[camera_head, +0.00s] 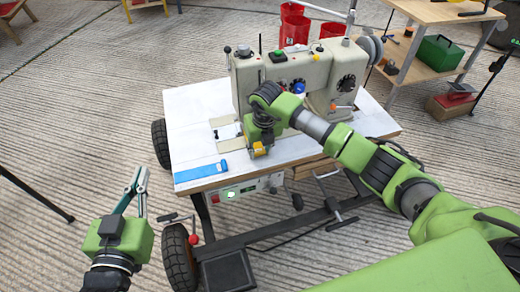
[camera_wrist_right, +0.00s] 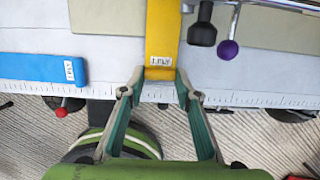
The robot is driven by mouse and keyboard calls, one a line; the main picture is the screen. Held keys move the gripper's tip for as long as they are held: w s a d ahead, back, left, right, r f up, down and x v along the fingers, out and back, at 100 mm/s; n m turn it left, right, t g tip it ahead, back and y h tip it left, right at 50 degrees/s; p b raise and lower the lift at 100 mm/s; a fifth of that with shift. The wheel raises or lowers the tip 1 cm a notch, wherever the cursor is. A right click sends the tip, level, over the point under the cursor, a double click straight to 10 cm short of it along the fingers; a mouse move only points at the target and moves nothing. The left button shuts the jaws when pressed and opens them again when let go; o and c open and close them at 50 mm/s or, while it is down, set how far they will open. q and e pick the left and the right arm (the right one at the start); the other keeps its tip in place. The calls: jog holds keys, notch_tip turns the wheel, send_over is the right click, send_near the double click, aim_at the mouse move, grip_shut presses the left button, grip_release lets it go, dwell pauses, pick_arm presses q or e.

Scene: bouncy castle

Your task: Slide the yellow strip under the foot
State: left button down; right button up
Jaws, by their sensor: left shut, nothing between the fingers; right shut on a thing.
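The yellow strip (camera_wrist_right: 162,30) lies on the white table top and runs away from me toward the machine. It bears a "1 PLY" label at its near end. My right gripper (camera_wrist_right: 160,73) is shut on that near end at the table's front edge. In the head view only a little of the yellow strip (camera_head: 259,150) shows below my right gripper (camera_head: 257,141). The sewing machine (camera_head: 243,75) stands over the table, and its foot is hidden behind my right arm. My left gripper (camera_head: 141,172) is shut and empty, left of the table.
A blue strip (camera_head: 201,172) lies left of the yellow one, and also shows in the wrist view (camera_wrist_right: 40,68). A purple knob (camera_wrist_right: 227,48) and a dark knob (camera_wrist_right: 203,33) hang close right of the yellow strip. The table's left part (camera_head: 190,120) is clear.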

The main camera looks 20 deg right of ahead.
jog(key=o, duration=0.9)
notch_tip(320, 180, up, 12)
jog(key=s, duration=0.2)
jog(key=shift+s, duration=0.15)
jog(key=shift+f, duration=0.15)
